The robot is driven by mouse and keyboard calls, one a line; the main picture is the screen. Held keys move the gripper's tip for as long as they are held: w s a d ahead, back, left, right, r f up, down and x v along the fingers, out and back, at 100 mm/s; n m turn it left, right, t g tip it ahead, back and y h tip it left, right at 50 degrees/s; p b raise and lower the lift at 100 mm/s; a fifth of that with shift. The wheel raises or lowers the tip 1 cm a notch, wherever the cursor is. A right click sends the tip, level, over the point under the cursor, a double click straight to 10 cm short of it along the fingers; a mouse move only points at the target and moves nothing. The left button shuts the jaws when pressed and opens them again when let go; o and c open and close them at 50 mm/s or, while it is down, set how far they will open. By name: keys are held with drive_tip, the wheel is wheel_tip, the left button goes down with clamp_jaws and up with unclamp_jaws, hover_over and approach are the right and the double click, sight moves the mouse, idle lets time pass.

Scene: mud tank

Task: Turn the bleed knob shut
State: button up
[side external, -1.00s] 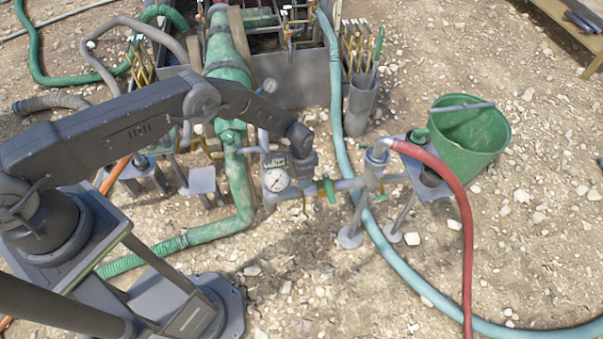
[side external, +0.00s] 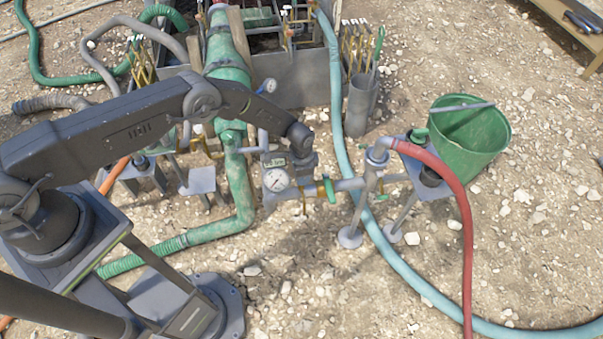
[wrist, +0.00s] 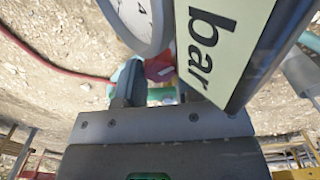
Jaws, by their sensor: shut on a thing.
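A small red knob (wrist: 158,67), which I take to be the bleed knob, shows between my fingers in the wrist view. My gripper (wrist: 158,88) is shut on it; one dark finger is plain on its left, and the other is mostly behind the "bar" label. In the side view my gripper (side external: 303,168) points down just right of the pressure gauge (side external: 276,180), and the knob is hidden there. The gauge (wrist: 140,20) and the pale "bar" label (wrist: 225,45) fill the top of the wrist view, close to my fingers.
A green-handled valve (side external: 330,190) sits on the pipe right of my gripper. A red hose (side external: 462,215) and a pale blue hose (side external: 400,275) run at the right. A green bucket (side external: 470,137) stands beyond. The green pipe (side external: 240,185) is at left. Stony ground lies in front.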

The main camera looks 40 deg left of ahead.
drive_tip(key=shift+m, duration=2.8)
drive_tip(key=o, duration=0.9)
drive_tip(key=shift+r, duration=0.1)
wheel_tip(320, 180, up, 14)
drive_tip(key=shift+f, duration=0.15)
